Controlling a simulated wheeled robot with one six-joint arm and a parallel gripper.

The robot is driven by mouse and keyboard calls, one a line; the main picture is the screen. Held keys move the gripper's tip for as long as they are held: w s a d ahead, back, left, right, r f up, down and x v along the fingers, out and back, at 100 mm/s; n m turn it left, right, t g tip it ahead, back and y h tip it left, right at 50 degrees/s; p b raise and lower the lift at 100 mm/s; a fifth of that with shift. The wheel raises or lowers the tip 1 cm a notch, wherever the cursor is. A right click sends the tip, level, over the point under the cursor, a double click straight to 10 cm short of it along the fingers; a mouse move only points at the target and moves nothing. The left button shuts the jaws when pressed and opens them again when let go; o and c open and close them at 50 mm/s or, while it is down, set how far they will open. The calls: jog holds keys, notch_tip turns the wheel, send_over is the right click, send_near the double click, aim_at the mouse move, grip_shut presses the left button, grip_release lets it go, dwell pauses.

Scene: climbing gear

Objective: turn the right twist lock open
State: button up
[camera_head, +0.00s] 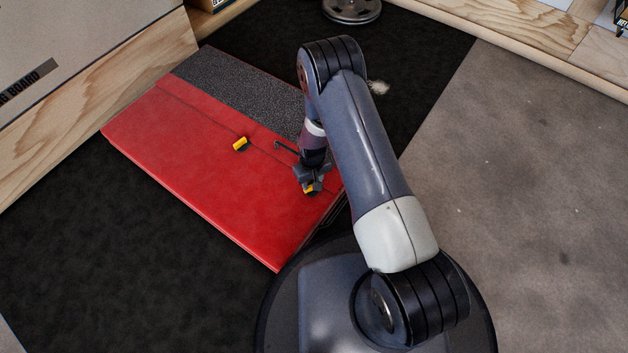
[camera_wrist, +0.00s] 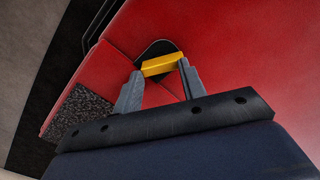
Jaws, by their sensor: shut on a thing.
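A red pad (camera_head: 190,160) with a grey textured strip lies on the dark floor mat. Two yellow twist locks on black bases sit on its red top. The left twist lock (camera_head: 240,144) stands clear of my gripper. The right twist lock (camera_head: 309,188) is mostly hidden under my gripper (camera_head: 312,186) in the head view. In the wrist view the right lock's yellow bar (camera_wrist: 162,64) lies between the two fingertips of my gripper (camera_wrist: 158,76), over its black base (camera_wrist: 156,48). My gripper is shut on that bar.
A wooden board wall (camera_head: 100,90) runs along the left side. A round metal plate (camera_head: 351,9) lies at the top of the head view. A thin dark bar (camera_head: 285,147) stands on the pad near my gripper. Bare grey floor (camera_head: 530,200) is free at the right.

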notch_tip(320, 180, down, 2)
jog(key=n+b, duration=0.1)
jog(key=n, duration=0.4)
jog(key=shift+c, duration=0.2)
jog(key=shift+a+n, duration=0.1)
jog(key=shift+n, duration=0.2)
jog(key=o, duration=0.9)
jog(key=shift+c, duration=0.2)
jog(key=o, duration=0.4)
jog(key=r+p, duration=0.2)
jog(key=r, duration=0.2)
jog(key=s+d+r+p, duration=0.1)
jog(key=r+p, duration=0.1)
jog(key=r, duration=0.2)
jog(key=r+p, duration=0.2)
jog(key=r, duration=0.3)
jog(key=shift+s+d, duration=0.15)
jog(key=shift+d, duration=0.2)
jog(key=shift+f, duration=0.2)
notch_tip(320, 180, down, 13)
jog(key=b, duration=0.5)
jog(key=shift+a+r+b, duration=0.1)
jog(key=shift+r+b, duration=0.05)
jog(key=shift+b, duration=0.15)
jog(key=shift+r, duration=0.1)
